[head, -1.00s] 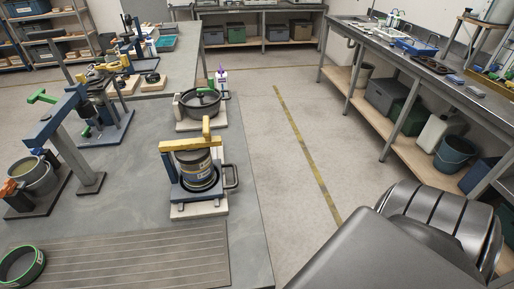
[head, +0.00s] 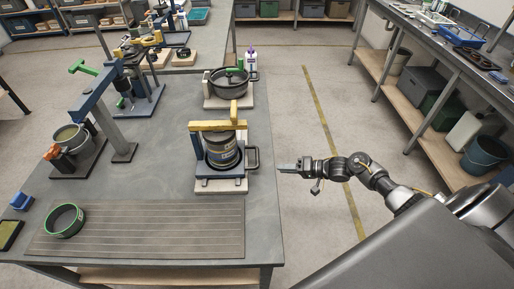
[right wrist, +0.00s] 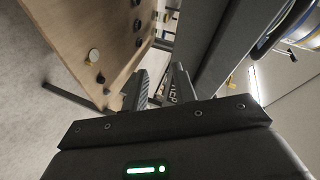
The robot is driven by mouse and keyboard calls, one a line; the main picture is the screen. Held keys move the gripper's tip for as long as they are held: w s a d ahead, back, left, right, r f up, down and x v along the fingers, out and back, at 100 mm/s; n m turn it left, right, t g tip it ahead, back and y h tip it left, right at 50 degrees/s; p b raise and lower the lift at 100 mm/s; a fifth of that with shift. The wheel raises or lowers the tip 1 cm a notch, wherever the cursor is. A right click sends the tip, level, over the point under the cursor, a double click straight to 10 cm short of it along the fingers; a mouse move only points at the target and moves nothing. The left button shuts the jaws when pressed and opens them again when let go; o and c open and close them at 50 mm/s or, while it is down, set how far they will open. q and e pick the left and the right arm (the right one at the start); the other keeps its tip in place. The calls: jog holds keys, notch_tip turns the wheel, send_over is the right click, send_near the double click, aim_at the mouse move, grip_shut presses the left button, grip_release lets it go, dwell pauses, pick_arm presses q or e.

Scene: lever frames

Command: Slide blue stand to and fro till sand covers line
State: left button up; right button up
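The blue stand (head: 221,185) has a blue base and uprights, a yellow crossbar (head: 217,126) and a dark handle (head: 252,159) on its right side. It sits on a pale block near the bench's right edge. A grey container (head: 221,150) with a yellow band stands upright in it. I cannot make out sand or a line. My right gripper (head: 283,168) is to the right of the handle, just off the bench edge, apart from the stand. In the right wrist view its fingers (right wrist: 159,88) are spread with nothing between them. My left gripper is out of view.
A black pot (head: 231,87) on a pale block stands behind the stand. A ribbed mat (head: 150,232) with a green-rimmed ring (head: 64,220) lies in front. A blue frame with a green handle (head: 84,66) is at the left. The floor right of the bench (head: 265,250) is clear.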

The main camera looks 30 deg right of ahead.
aim_at(257, 151)
notch_tip(257, 151, up, 14)
jog(key=s+a+m+g+y, duration=0.1)
jog(key=s+g+y, duration=0.1)
jog(key=g+y, duration=0.1)
jog(key=p+x, duration=0.1)
jog(key=x, duration=0.2)
jog(key=p+x, duration=0.1)
jog(key=x, duration=0.3)
jog(key=p+x, duration=0.1)
jog(key=x, duration=0.3)
jog(key=shift+a+r, duration=0.15)
jog(key=shift+r, duration=0.15)
jog(key=shift+c, duration=0.2)
grip_shut()
